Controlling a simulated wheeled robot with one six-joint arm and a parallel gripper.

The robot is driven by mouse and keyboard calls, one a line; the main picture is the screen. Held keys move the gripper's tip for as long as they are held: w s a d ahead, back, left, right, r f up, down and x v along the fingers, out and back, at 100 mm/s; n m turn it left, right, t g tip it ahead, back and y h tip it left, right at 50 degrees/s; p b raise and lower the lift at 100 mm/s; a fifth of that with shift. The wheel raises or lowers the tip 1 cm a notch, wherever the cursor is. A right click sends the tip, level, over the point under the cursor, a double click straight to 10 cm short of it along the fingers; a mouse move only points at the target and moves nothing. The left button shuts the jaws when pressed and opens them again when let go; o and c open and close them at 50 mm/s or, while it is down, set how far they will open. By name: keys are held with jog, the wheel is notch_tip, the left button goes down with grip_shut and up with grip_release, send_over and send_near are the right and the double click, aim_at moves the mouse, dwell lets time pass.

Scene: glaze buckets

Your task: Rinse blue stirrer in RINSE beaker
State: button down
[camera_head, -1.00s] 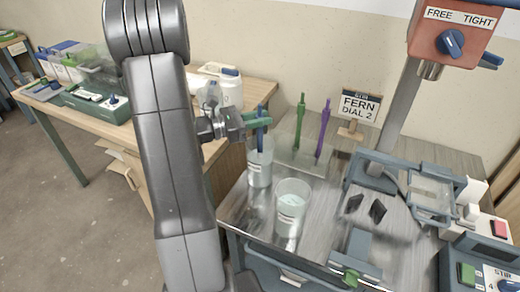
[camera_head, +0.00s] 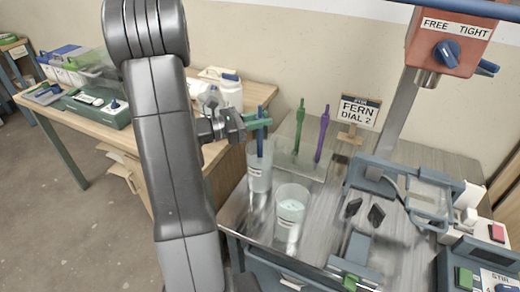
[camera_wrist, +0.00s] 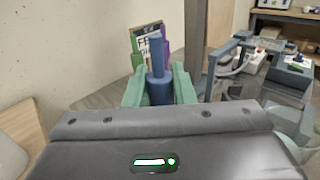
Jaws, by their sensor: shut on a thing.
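My gripper (camera_head: 258,123), with green fingertips, is shut on the upright blue stirrer (camera_head: 260,145). The wrist view shows the blue stirrer (camera_wrist: 158,88) between the green fingers (camera_wrist: 133,90). The stirrer's lower part overlaps the mouth of the back glass beaker (camera_head: 259,180) and appears to be inside it; its tip is not clear. A second beaker (camera_head: 291,212) with pale liquid stands in front and to the right. Both beakers carry small labels, too small to read, so I cannot tell which is RINSE.
A green stirrer (camera_head: 299,125) and a purple stirrer (camera_head: 322,135) stand upright in a clear holder behind the beakers. A sign (camera_head: 359,111) reads "FERN DIAL 2". A red dial head (camera_head: 452,42) on a post and a blue-framed device (camera_head: 430,195) stand at right.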

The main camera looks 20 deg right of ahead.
aim_at(260, 145)
jog(key=shift+f, duration=0.15)
jog(key=shift+f+b, duration=1.05)
jog(key=shift+f, duration=0.25)
jog(key=shift+r, duration=0.1)
jog(key=shift+r+p, duration=1.1)
jog(key=shift+r, duration=0.2)
jog(key=shift+f+b, duration=1.05)
jog(key=shift+f, duration=0.3)
jog(key=shift+r, duration=0.15)
